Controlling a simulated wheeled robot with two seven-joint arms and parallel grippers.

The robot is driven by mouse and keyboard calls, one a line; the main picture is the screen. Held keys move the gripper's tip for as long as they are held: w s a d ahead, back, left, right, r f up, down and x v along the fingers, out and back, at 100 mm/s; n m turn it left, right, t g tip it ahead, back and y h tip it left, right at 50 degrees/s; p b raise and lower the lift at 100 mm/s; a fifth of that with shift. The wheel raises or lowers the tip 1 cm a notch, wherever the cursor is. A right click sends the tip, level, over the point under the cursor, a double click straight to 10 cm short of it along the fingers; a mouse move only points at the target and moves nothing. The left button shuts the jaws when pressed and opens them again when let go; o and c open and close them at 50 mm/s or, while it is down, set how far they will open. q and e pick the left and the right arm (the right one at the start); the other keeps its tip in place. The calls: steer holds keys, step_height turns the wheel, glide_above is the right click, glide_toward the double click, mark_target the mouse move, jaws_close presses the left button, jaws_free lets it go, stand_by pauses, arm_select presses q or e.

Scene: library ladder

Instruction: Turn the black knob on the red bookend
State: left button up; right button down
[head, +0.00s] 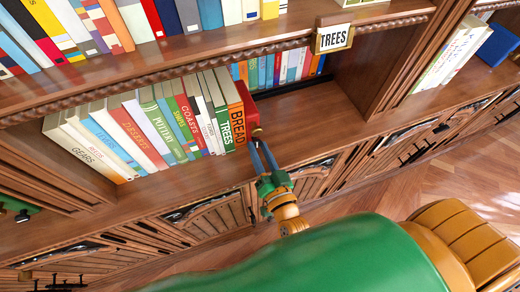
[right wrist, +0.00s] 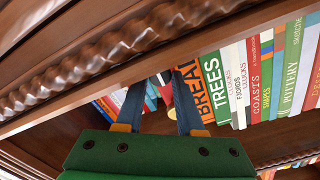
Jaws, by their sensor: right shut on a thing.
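The red bookend (head: 248,103) stands on the lower shelf at the right end of the book row, against the orange book BREAD. It also shows as a red patch between the fingers in the right wrist view (right wrist: 166,94).
The book BREAD (head: 237,127) and the book TREES (head: 223,128) stand close left of the fingers. The shelf (head: 300,112) right of the bookend is bare. An upper shelf edge (head: 200,62) runs above. Carved cabinet doors (head: 215,217) lie below. A small green and black thing (head: 17,207) shows far left.

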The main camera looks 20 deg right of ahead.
steer(key=c, duration=0.5)
jaws_free()
steer(key=shift+w, duration=0.1)
steer(key=shift+c, duration=0.2)
steer(key=s+b, duration=0.1)
steer(key=s, duration=0.6)
steer(key=shift+d, duration=0.1)
